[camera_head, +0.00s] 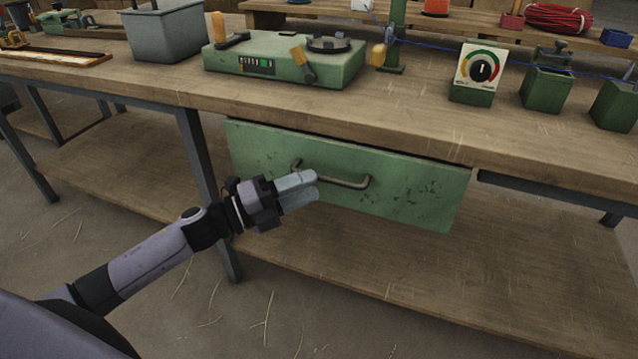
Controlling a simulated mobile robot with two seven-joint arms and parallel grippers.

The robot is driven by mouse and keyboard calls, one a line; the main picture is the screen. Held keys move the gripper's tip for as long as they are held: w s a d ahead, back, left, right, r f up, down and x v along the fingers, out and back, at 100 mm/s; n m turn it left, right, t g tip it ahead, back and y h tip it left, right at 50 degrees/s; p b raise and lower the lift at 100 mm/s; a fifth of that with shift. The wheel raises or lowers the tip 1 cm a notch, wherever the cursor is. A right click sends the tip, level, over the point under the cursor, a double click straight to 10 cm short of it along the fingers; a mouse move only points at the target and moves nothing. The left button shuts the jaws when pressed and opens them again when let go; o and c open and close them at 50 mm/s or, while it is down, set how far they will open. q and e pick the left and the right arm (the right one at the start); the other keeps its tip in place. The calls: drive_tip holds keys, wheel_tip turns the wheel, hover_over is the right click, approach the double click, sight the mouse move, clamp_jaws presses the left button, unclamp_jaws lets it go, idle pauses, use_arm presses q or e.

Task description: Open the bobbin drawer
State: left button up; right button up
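The bobbin drawer (410,191) has a worn green front and hangs under the workbench top. It looks shut, with its front close below the bench edge and only a thin dark gap along the top. A bent metal handle (345,181) is fixed across its upper middle. My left gripper (316,184) is at the handle, its two pale fingers one above the other and overlapping the left part of the bar in the picture. I cannot tell whether the fingers touch or grip the bar. My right gripper is not in view.
The wooden bench top (420,113) overhangs the drawer. On it stand a grey bin (165,35), a green machine (285,60) and a dial box (475,75). A bench leg (200,150) is left of the drawer. A lower shelf (400,265) runs beneath, largely clear.

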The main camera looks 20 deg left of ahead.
use_arm(q)
drive_tip(key=shift+x, duration=1.7)
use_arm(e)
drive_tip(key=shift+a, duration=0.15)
use_arm(q)
drive_tip(key=shift+c, duration=0.3)
clamp_jaws()
drive_tip(key=shift+s, duration=0.1)
